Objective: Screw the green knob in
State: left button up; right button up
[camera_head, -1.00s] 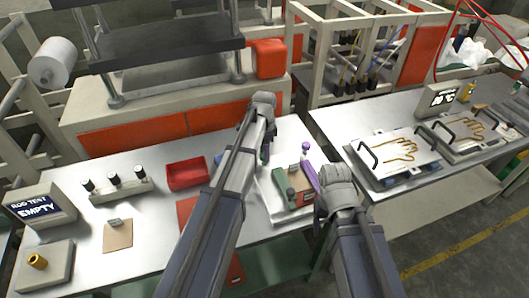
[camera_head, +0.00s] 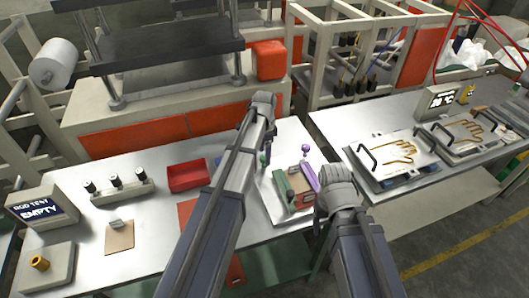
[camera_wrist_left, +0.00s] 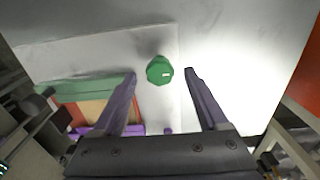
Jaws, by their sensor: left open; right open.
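The green knob (camera_wrist_left: 159,70) shows in the left wrist view, between the fingertips of my left gripper (camera_wrist_left: 160,74) as seen from there. A gap shows on both sides of it; I cannot tell its depth against the tips. In the head view my left gripper (camera_head: 263,145) points down at the left of the fixture, and its arm hides much of that spot. The fixture has a green block (camera_head: 281,184), a purple bar (camera_head: 310,176) and a purple knob (camera_head: 305,148). My right gripper (camera_head: 322,205) is right of the fixture, its fingers mostly hidden by its own wrist.
A red bin (camera_head: 188,176), a rack with black-topped pegs (camera_head: 117,185) and a "ROD TEST EMPTY" display (camera_head: 40,207) are on the left of the table. A second table holds plates with hand outlines (camera_head: 398,150). A gap separates the tables.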

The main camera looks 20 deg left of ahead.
pick_arm(q)
notch_tip(320, 180, up, 7)
jog(key=p, duration=0.6)
jog(key=shift+f, duration=0.1)
pick_arm(e)
notch_tip(320, 180, up, 7)
jog(key=shift+f, duration=0.15)
